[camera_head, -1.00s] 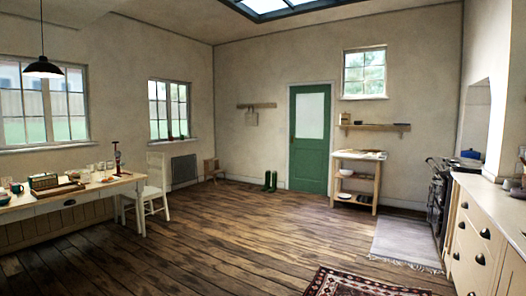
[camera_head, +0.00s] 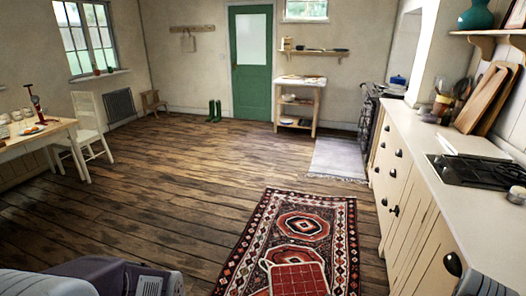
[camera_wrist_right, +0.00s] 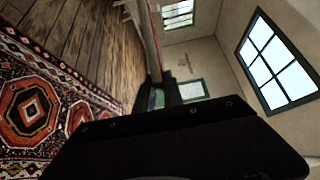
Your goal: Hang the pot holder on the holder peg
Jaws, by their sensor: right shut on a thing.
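The pot holder (camera_head: 299,280), red checked with a pale border, shows at the bottom middle of the head view, in front of the patterned rug. Its lower part is cut off by the frame. In the right wrist view my right gripper (camera_wrist_right: 168,92) is shut, and a pale strip with a red line (camera_wrist_right: 152,45), which looks like the pot holder seen edge-on, stands out from its fingertips. A wooden peg rail (camera_head: 192,28) is on the far wall, left of the green door. A pale flat thing (camera_head: 188,43) hangs from it. Single pegs are too small to tell apart. My left gripper is out of view.
The patterned rug (camera_head: 260,240) lies ahead on the wooden floor. The counter (camera_head: 425,150) runs along the right. A white chair (camera_head: 88,130) and table (camera_head: 35,140) stand at the left. Green boots (camera_head: 214,111) stand below the rail. The middle floor is clear.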

